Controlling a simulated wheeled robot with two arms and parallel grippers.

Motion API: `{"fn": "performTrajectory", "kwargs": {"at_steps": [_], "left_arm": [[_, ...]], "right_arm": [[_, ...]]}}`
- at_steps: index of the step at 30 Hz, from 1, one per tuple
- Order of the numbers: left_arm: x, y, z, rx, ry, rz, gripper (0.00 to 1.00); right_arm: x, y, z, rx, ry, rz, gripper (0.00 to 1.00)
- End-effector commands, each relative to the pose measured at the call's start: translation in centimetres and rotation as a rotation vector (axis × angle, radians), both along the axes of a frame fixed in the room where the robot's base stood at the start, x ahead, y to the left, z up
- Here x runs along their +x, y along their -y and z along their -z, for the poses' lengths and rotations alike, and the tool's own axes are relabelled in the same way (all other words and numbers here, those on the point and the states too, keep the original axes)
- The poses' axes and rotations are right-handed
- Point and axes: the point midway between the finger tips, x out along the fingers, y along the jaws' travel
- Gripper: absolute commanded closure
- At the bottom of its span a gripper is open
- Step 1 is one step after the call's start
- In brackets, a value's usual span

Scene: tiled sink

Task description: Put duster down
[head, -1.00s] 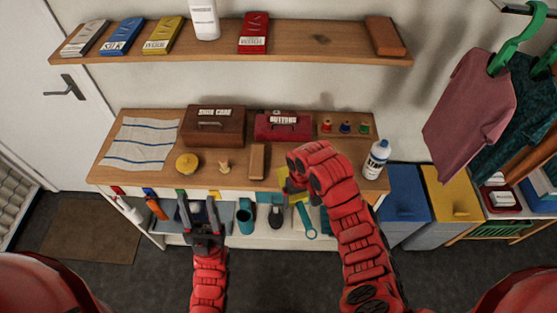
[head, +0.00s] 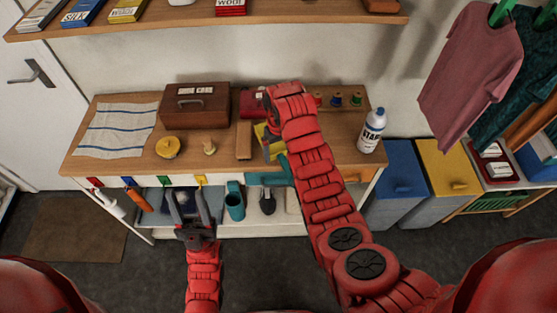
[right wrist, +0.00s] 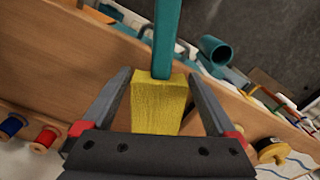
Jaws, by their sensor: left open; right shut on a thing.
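The duster has a yellow head (right wrist: 158,108) and a teal handle (right wrist: 166,40) in the right wrist view. In the head view, its yellow head (head: 262,134) is partly hidden by my right arm, over the front part of the wooden tabletop (head: 105,163). My right gripper (right wrist: 160,78) is shut on the duster, its fingers on both sides of the yellow head. I cannot tell whether the duster touches the tabletop. My left gripper (head: 188,203) is open and empty in front of the table's front edge.
A brown block (head: 244,140) lies just left of the duster. A brown box (head: 196,105), a red box (head: 251,102), thread spools (head: 337,99) and a white spray bottle (head: 372,130) stand around. A yellow tin (head: 168,146) sits further left.

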Motion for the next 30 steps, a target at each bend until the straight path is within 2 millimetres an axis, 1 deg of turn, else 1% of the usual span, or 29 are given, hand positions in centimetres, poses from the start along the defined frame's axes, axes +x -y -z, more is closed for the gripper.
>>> {"fn": "performTrajectory", "kwargs": {"at_steps": [1,4,8,13,16,19,24,30], "left_arm": [[0.0,0.0,-0.2,0.0,0.0,0.0,0.5],[0.0,0.0,-0.3,0.0,0.001,0.0,0.5],[0.0,0.0,-0.3,0.0,0.001,0.0,0.5],[0.0,0.0,-0.5,0.0,0.001,0.0,0.5],[0.0,0.0,-1.1,0.0,0.001,0.0,0.5],[0.0,0.0,-2.0,0.0,0.001,0.0,0.5],[0.0,0.0,-2.6,0.0,0.001,0.0,0.5],[0.0,0.0,-2.6,0.0,0.0,0.0,0.5]], "right_arm": [[0.6,-0.1,-0.2,0.002,-0.002,0.003,0.52],[1.5,-0.2,-0.1,0.003,-0.003,0.005,0.52],[2.1,-0.3,0.0,0.001,-0.003,0.002,0.52],[2.4,-0.3,0.3,-0.001,-0.004,0.001,0.52],[2.4,-0.3,0.6,-0.001,-0.004,0.001,0.52],[2.3,-0.2,1.5,-0.001,-0.006,0.001,0.52],[2.4,-0.3,3.0,0.0,-0.005,0.002,0.52],[2.5,-0.3,3.6,0.0,0.001,0.001,0.52]]}}
